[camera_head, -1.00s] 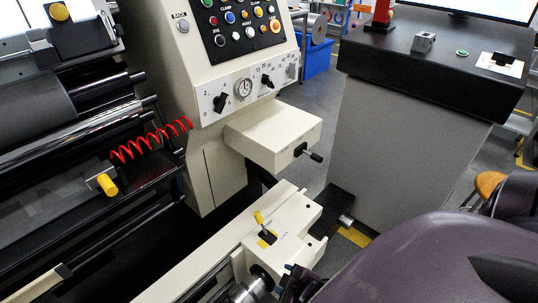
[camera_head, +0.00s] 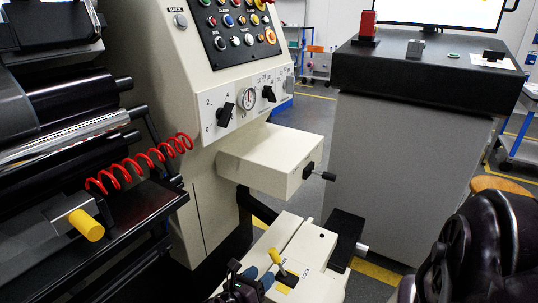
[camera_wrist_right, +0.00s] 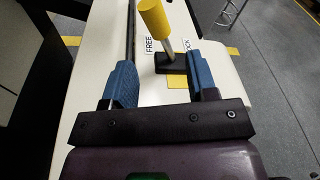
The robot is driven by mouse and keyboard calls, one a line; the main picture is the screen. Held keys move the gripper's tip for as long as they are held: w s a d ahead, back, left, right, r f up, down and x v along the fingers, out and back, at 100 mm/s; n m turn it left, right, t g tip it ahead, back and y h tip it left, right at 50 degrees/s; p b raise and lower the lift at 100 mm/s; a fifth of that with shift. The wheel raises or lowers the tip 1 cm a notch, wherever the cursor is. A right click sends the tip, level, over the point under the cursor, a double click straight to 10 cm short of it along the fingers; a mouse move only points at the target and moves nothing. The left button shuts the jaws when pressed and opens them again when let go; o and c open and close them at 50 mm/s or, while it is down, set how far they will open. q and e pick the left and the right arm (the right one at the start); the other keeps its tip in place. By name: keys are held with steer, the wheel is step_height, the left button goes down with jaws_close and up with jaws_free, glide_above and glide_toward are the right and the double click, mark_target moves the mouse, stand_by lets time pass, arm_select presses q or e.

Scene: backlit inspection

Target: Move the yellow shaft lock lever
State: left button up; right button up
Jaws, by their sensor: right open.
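The yellow shaft lock lever (camera_head: 277,258) stands on the cream machine block (camera_head: 305,245) at the lower middle of the head view. It tilts to the left above a yellow plate with a dark slot. In the right wrist view the lever (camera_wrist_right: 153,20) has a thick yellow knob, a metal stem and a black base, between labels FREE and LOCK. My right gripper (camera_head: 259,277) is open, its blue fingers just left of and in front of the lever. In the wrist view the fingers (camera_wrist_right: 160,75) lie either side of the stem's line; no contact shows. My left gripper is not in view.
A cream box with a black-knobbed handle (camera_head: 318,174) juts out above and behind the block. A red coiled hose (camera_head: 140,165) and a yellow-capped cylinder (camera_head: 86,224) are at left. A grey cabinet (camera_head: 400,155) with a black top stands at right.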

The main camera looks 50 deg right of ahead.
mark_target(276, 253)
steer(key=d+b, duration=0.1)
steer(key=d, duration=0.2)
steer(key=d+g+h+b, duration=0.1)
steer(key=d, duration=0.2)
steer(key=d+g+b, duration=0.1)
steer(key=d, duration=0.1)
steer(key=shift+w+d+r+n, duration=0.3)
steer(key=shift+d+r, duration=0.1)
steer(key=shift+d+r+b, duration=0.15)
steer(key=shift+d+b, duration=0.15)
steer(key=shift+d, duration=0.25)
jaws_close()
